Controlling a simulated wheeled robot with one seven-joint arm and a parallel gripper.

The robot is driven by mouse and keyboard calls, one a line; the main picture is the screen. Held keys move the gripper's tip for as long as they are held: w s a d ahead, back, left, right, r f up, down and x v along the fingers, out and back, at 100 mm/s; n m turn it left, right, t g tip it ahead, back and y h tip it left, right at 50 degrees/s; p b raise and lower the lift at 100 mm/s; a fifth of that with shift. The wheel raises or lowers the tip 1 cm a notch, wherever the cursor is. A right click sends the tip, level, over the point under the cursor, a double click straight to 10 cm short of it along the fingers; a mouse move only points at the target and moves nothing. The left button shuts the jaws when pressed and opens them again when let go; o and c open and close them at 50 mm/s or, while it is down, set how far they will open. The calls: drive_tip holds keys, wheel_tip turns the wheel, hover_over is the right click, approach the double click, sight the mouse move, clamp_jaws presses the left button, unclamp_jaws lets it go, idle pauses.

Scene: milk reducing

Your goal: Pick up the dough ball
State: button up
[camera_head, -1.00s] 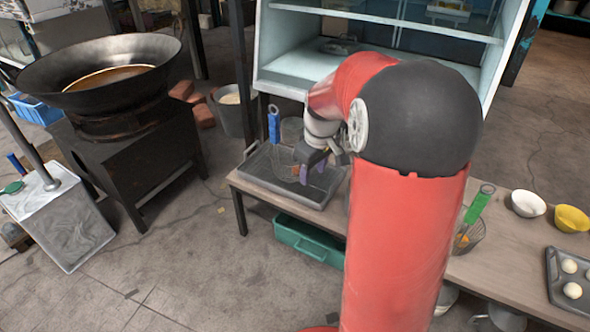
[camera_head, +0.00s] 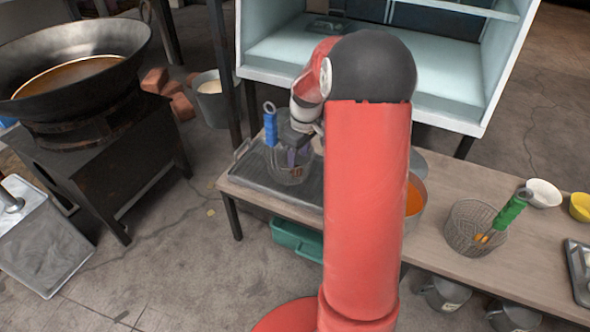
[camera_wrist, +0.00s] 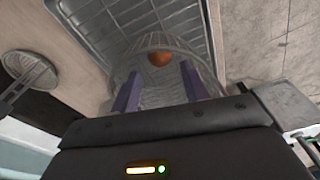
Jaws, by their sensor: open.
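An orange-brown ball (camera_wrist: 160,58) lies in a wire basket (camera_wrist: 200,55) in the wrist view, just beyond my fingertips and between their lines. It looks like a fried dough ball. My gripper (camera_wrist: 160,75) is open, its two purple fingers apart, over or inside the basket. I cannot tell whether they touch the mesh. In the head view my gripper (camera_head: 292,158) points down at the same basket (camera_head: 290,174), which stands on a grey tray (camera_head: 248,178) beside a blue handle (camera_head: 270,127). The ball is not visible in the head view.
A second wire basket (camera_head: 474,230) with a green handle stands on the table (camera_head: 450,185) at right. A pot of orange liquid (camera_head: 415,200) is partly behind my arm. White (camera_head: 543,193) and yellow (camera_head: 580,207) bowls stand farther right. A wok (camera_head: 75,62) is at left.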

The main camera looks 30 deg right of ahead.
drive_tip(key=f, duration=0.2)
drive_tip(key=f+b, duration=0.1)
drive_tip(key=f, duration=0.2)
drive_tip(key=shift+w+a, duration=0.1)
drive_tip(key=shift+w, duration=0.1)
drive_tip(key=c, duration=0.5)
drive_tip(key=shift+r, duration=0.2)
wheel_tip(320, 180, up, 20)
drive_tip(key=p, duration=0.3)
drive_tip(key=shift+f, duration=0.15)
